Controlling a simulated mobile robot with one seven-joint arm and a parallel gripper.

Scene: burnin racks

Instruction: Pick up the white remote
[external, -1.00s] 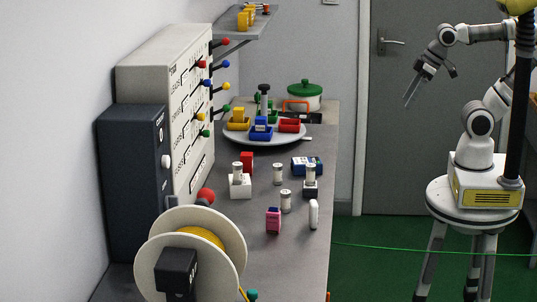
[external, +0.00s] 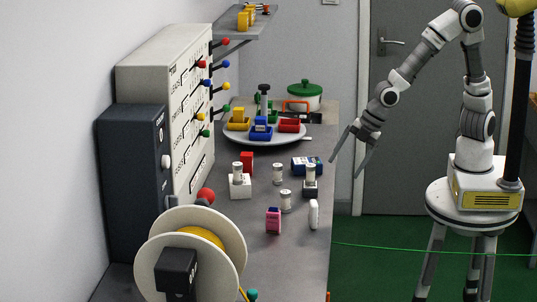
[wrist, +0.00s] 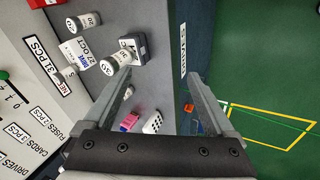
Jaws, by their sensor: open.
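The white remote (external: 314,214) stands upright near the right edge of the grey bench in the external view. In the wrist view the white remote (wrist: 152,123) shows dark buttons and lies between my two fingers, close to the pink item. My gripper (external: 345,167) is open and empty, just off the bench's right edge and higher than the remote. In the wrist view both fingers of my gripper (wrist: 160,75) are spread wide apart, touching nothing.
A plate (external: 262,139) holds coloured bins. A large reel (external: 191,250) is at the front. Free floor lies right of the bench.

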